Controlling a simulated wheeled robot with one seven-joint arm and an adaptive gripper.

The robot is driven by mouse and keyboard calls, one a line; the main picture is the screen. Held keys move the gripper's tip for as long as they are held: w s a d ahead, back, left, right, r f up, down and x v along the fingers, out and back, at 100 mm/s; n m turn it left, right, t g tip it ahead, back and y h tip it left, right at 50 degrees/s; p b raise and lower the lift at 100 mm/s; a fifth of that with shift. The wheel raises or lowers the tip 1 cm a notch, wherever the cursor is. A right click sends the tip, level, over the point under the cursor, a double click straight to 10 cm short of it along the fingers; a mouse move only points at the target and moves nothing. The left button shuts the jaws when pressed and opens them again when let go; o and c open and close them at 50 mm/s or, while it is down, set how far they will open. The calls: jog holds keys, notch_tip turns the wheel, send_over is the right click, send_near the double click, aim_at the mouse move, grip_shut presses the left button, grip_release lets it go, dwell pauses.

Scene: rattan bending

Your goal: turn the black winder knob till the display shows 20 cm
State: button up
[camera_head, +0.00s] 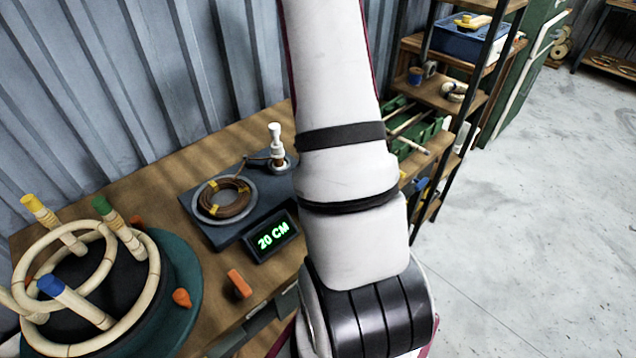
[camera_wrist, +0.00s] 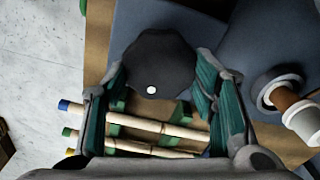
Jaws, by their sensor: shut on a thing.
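The black winder knob (camera_wrist: 158,62) shows in the wrist view, with a small white dot near its lower edge. My gripper (camera_wrist: 160,75) has its two teal-padded fingers on either side of the knob and is shut on it. In the head view my arm hides the knob and the gripper. A coil of brown cane (camera_head: 224,197) lies on the round plate of the winder, left of a white-topped post (camera_head: 276,145).
Bent rattan rings with coloured pegs stand on a round green base (camera_head: 185,270) at the left. An orange block (camera_head: 239,283) lies on the wooden bench (camera_head: 165,200). Shelves (camera_head: 440,95) stand behind my arm to the right. Rattan sticks (camera_wrist: 140,124) lie below the knob in the wrist view.

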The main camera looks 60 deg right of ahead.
jog(key=shift+m, duration=1.3)
jog(key=shift+b, duration=0.3)
jog(key=o, duration=1.1)
jog(key=shift+o, duration=0.2)
notch_tip(320, 180, up, 12)
